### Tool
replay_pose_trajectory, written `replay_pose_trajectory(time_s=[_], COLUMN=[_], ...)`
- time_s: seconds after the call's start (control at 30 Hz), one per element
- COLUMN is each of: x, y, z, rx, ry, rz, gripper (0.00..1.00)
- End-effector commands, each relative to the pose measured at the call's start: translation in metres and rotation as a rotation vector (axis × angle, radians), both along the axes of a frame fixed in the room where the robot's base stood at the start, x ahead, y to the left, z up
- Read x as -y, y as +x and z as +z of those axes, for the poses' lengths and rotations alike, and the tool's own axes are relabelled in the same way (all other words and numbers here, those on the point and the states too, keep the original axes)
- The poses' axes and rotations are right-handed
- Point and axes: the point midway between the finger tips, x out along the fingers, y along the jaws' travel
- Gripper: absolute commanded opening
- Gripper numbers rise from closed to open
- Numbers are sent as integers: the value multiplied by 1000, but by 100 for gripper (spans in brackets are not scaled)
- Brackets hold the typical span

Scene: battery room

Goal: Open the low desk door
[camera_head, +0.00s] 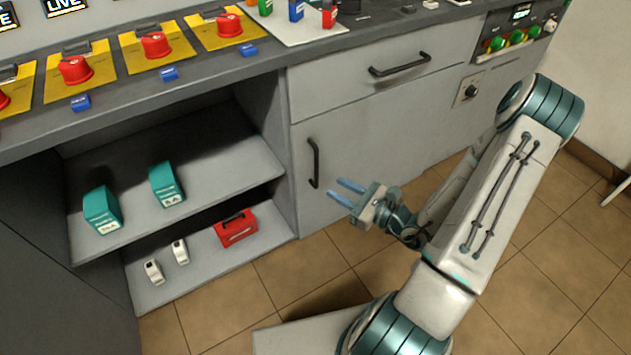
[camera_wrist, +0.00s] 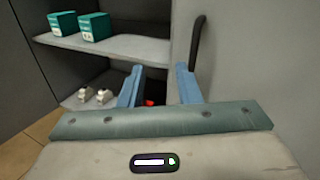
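The low desk door (camera_head: 345,165) is a grey panel under a drawer, and it looks closed. Its dark vertical handle (camera_head: 314,163) is near the door's left edge; the handle also shows in the wrist view (camera_wrist: 197,45), up and to the right of the fingers. My gripper (camera_head: 341,191) has its two blue fingers apart with nothing between them. It is in front of the door, low and to the right of the handle in the head view, and apart from it. In the wrist view the fingers (camera_wrist: 160,88) point toward the shelf opening and door edge.
Left of the door is an open shelf (camera_head: 240,150) with teal boxes (camera_head: 101,210), small white items (camera_head: 180,251) and a red case (camera_head: 236,229). Above the door is a drawer with a dark handle (camera_head: 400,65). Red knobs on yellow plates (camera_head: 156,45) line the desktop. Tiled floor lies in front.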

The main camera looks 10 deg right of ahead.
Motion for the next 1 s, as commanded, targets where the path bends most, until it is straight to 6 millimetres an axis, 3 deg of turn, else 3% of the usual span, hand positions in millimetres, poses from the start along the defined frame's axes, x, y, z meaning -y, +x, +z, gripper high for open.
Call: replay_pose_trajectory(time_s=[0.03,0.1,0.33,1.0], x=[9,19,30,-29], y=[2,5,12,116], z=[-22,-35,-51,-51], rx=[-17,-31,-52,-50], ry=[35,64,100,98], rz=[-60,-128,-212,-210], gripper=[30,30,30,30])
